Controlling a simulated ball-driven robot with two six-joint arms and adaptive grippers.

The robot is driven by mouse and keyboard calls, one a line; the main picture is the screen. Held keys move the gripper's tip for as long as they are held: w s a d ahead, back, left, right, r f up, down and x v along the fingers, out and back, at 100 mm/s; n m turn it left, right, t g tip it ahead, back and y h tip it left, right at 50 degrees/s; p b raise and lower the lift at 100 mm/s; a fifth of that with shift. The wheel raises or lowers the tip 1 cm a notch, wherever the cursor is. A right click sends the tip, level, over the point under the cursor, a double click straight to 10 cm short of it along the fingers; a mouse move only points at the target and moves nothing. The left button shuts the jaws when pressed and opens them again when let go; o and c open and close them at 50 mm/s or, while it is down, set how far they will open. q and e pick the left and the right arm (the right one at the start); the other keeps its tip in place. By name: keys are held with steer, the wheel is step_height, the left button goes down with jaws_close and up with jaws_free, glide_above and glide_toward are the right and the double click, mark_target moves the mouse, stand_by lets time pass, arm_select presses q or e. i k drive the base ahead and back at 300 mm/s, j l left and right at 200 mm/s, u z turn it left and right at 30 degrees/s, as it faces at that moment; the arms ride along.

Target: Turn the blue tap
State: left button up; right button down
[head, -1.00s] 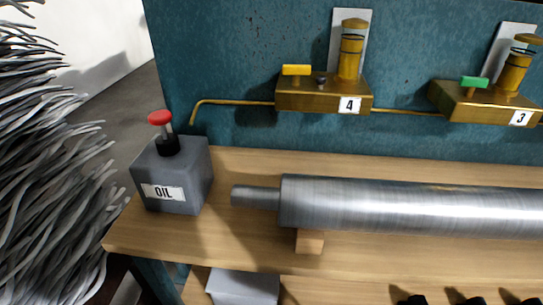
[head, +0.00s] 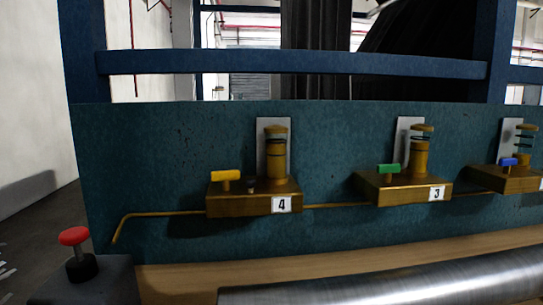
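The blue tap (head: 509,162) is a small blue handle on a brass block (head: 521,181) at the right edge of the head view. The block is partly cut off by the frame, and its number label is barely visible. It is fixed to the teal panel with a brass cylinder behind the handle. Neither of my grippers shows in this view.
A green tap (head: 389,169) sits on block 3 and a yellow tap (head: 225,177) on block 4. A thin brass pipe (head: 160,213) links the blocks. A grey oil box (head: 92,283) with a red knob (head: 73,236) and a metal roll (head: 400,285) are in front.

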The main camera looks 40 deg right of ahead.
mark_target(507, 164)
steer(key=z, duration=3)
